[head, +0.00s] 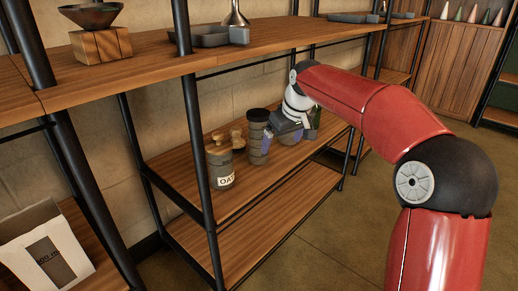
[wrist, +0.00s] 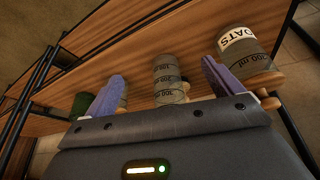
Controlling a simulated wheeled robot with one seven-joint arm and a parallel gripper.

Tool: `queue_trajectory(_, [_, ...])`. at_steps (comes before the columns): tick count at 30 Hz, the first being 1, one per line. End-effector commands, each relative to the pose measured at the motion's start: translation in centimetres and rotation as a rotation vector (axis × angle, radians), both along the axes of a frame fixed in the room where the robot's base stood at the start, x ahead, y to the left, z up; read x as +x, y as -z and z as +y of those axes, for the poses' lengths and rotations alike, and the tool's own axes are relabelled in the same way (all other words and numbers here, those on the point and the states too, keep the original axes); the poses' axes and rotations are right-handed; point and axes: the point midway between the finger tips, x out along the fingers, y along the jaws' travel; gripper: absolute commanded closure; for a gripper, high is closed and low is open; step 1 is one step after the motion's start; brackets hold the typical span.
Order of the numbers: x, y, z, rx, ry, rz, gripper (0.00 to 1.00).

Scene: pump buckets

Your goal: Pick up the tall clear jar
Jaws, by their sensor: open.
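A tall, greyish see-through jar with ml marks (wrist: 168,72) stands on the middle shelf. In the head view the tall jar (head: 258,152) has a dark top and stands just left of my gripper (head: 279,139). In the wrist view it appears in the gap between the two purple fingers of my gripper (wrist: 163,70). The fingers are apart and nothing is held. I cannot tell how far the fingertips are from the jar. A shorter jar labelled OATS (head: 221,168) stands left of it; the OATS jar (wrist: 246,48) is beside the right finger in the wrist view.
Another jar (wrist: 123,95) is partly hidden behind the left finger, with a dark green item (wrist: 80,103) beyond it. A black shelf post (head: 200,165) stands in front of the shelf's left part. The upper shelf (head: 150,75) lies above; the lower shelf (head: 235,240) is empty.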

Motion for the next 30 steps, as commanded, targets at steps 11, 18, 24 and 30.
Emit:
queue_trajectory(11, [4.7, 0.4, 3.2, 0.014, -0.008, 0.001, 0.08])
queue_trajectory(18, [6.3, 0.3, 4.2, 0.011, -0.007, -0.001, 0.08])
queue_trajectory(24, [7.2, 0.2, 5.0, 0.013, -0.009, 0.001, 0.08])
queue_trajectory(30, [9.3, 0.0, 6.5, 0.012, -0.008, 0.002, 0.08])
